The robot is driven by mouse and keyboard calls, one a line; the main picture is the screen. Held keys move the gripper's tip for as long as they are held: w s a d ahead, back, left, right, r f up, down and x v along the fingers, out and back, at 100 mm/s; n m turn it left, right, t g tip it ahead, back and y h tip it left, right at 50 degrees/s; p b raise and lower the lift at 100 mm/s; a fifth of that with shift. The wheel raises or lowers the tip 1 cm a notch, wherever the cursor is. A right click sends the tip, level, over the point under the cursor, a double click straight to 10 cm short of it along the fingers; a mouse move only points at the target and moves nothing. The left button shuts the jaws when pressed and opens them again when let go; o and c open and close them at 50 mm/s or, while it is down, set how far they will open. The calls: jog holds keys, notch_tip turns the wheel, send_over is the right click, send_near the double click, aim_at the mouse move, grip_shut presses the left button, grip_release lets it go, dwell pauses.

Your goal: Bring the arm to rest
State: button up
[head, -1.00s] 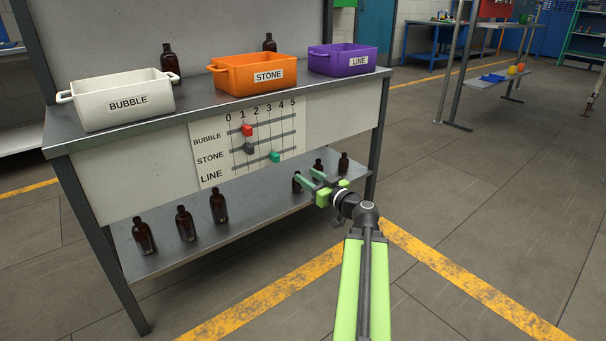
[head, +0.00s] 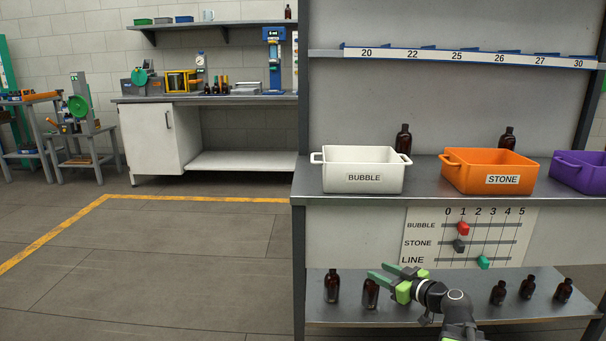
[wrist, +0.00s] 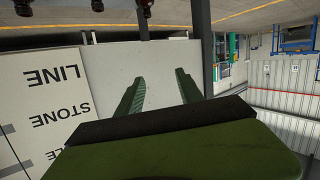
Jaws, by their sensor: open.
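My gripper (head: 394,279) is green and shows in the head view in front of the bench's lower shelf, below the slider board. Its jaws are open and point left, with nothing seen between them. The open fingers also show in the wrist view (wrist: 160,90), against a pale panel. In the head view one finger overlaps an amber bottle (head: 370,294) on the lower shelf; whether they touch I cannot tell. The slider board (head: 430,258) has red, dark grey and green knobs on rows labelled BUBBLE, STONE and LINE.
A white BUBBLE bin (head: 363,157), an orange STONE bin (head: 487,160) and a purple LINE bin (head: 585,165) stand on the bench top. Amber bottles stand behind the bins and on the lower shelf (head: 440,313). The floor (head: 170,260) on the left is clear.

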jog(key=s+a+f+n+g+p, duration=0.25)
jog(key=a+g, duration=0.25)
jog(key=a, duration=0.9)
jog(key=s+a+f+m+g+h+p, duration=0.1)
jog(key=s+a+f+g+h+p, duration=0.1)
jog(key=s+a+f+g, duration=0.4)
jog(key=s+d+f+m+g+h, duration=0.2)
jog(key=s+d+f+m+h, duration=0.2)
jog(key=s+d+m+h, duration=0.5)
notch_tip(320, 180, up, 38)
jog(key=w+d+y+p, duration=0.1)
jog(key=y+p, duration=0.2)
jog(key=p, duration=3.5)
jog(key=shift+d+r, duration=0.25)
jog(key=shift+d, duration=0.1)
jog(key=shift+n, duration=0.25)
